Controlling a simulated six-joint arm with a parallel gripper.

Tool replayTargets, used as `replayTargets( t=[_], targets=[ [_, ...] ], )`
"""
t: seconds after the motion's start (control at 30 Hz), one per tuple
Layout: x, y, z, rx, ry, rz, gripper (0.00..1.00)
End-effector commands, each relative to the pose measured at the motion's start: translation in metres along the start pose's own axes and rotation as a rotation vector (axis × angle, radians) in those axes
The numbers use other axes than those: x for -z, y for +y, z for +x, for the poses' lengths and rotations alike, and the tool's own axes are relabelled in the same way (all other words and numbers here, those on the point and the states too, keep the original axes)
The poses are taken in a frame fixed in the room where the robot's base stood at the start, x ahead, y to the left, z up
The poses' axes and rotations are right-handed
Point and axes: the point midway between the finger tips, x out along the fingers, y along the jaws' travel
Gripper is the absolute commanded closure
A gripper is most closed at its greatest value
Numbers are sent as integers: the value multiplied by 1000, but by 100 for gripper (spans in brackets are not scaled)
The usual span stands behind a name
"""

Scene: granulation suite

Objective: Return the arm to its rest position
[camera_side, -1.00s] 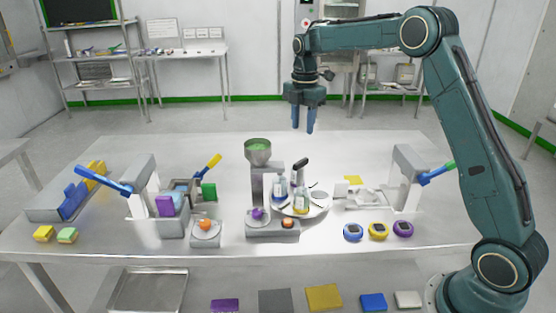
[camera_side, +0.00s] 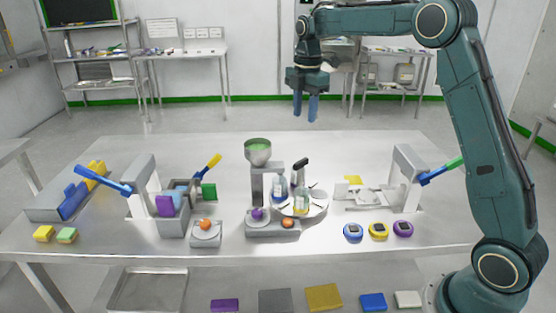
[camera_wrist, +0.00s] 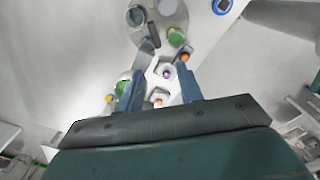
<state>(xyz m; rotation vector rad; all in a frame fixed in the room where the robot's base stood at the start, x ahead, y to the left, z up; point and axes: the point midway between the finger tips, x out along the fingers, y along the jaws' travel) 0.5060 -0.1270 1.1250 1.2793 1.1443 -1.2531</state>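My gripper (camera_side: 305,116) hangs in the air high above the back of the steel table (camera_side: 330,146) in the side view, fingers pointing down. In the wrist view its two blue fingers (camera_wrist: 160,98) stand apart with nothing held between them. My arm is raised, with its upper link roughly level. The gripper touches nothing. The table equipment shows small and far below between and beyond the fingers in the wrist view.
Coloured blocks (camera_side: 323,297) lie in front below. Air around the gripper is clear; shelves stand farther back.

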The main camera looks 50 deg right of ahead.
Motion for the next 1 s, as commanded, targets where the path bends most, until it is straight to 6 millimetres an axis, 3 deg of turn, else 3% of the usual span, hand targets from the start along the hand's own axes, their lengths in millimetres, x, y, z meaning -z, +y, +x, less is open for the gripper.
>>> replayTargets(
  t=[0.3,0.53,1.0],
  targets=[
    [29,-51,-44,-84,2,249,64],
    [49,-98,-66,-147,23,454,64],
    [79,-200,-81,-259,120,865,64]
  ],
)
